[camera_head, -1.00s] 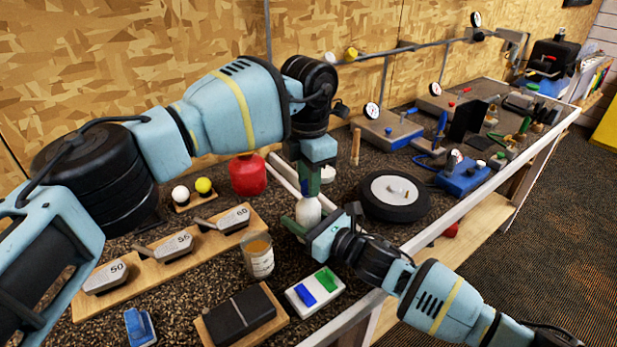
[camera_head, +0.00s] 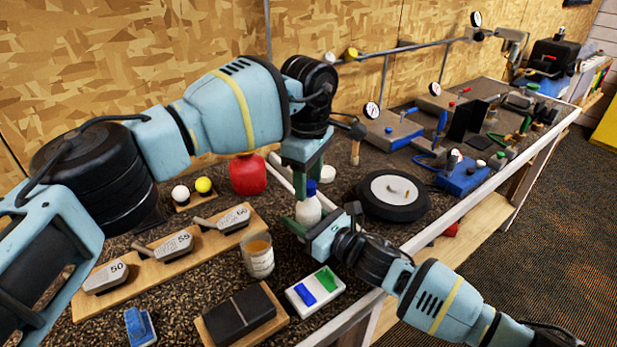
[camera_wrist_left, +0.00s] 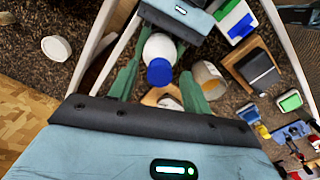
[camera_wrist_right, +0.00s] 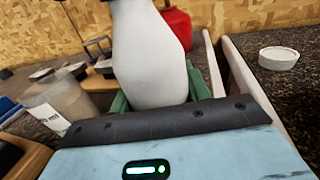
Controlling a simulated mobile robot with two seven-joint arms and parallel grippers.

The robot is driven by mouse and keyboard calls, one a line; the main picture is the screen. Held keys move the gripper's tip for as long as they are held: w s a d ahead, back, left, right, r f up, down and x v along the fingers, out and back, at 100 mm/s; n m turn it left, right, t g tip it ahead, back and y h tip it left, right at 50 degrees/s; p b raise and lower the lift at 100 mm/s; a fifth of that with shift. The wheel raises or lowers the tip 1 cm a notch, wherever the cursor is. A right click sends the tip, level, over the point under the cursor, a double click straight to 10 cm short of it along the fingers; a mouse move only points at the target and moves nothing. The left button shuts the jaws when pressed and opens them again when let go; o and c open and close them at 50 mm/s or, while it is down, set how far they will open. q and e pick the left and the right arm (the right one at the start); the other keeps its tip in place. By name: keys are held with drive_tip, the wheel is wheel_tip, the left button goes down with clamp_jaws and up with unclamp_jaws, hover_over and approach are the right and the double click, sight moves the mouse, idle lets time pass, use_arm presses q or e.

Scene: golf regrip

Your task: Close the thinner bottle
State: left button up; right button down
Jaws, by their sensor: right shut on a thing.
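The white bottle (camera_head: 308,211) stands upright at the bench's middle, with a blue cap (camera_head: 311,187) on its top. The bottle (camera_wrist_right: 150,55) fills the middle of the right wrist view, between the green fingers. My right gripper (camera_head: 301,225) is shut on the bottle's body from the front right. My left gripper (camera_head: 306,182) is above, pointing down. In the left wrist view its green fingers (camera_wrist_left: 160,88) are apart on both sides of the blue cap (camera_wrist_left: 159,72), with visible gaps. How tightly the cap sits cannot be told.
A red container (camera_head: 248,174) stands behind left, and a round white lid (camera_head: 327,174) lies behind the bottle. A wheel (camera_head: 393,195) lies to the right. A glass jar (camera_head: 258,256) and a tray with blue and green blocks (camera_head: 314,290) are in front.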

use_arm(q)
drive_tip(key=shift+r, duration=2.25)
drive_tip(key=shift+c, duration=0.3)
drive_tip(key=n, duration=0.2)
drive_tip(key=r+n, duration=0.1)
drive_tip(key=n, duration=0.3)
drive_tip(key=r+n, duration=0.1)
drive_tip(key=n, duration=0.6)
drive_tip(key=shift+r+n, duration=0.4)
drive_tip(key=n, duration=0.3)
drive_tip(key=shift+r+n, duration=0.3)
drive_tip(key=shift+r, duration=0.05)
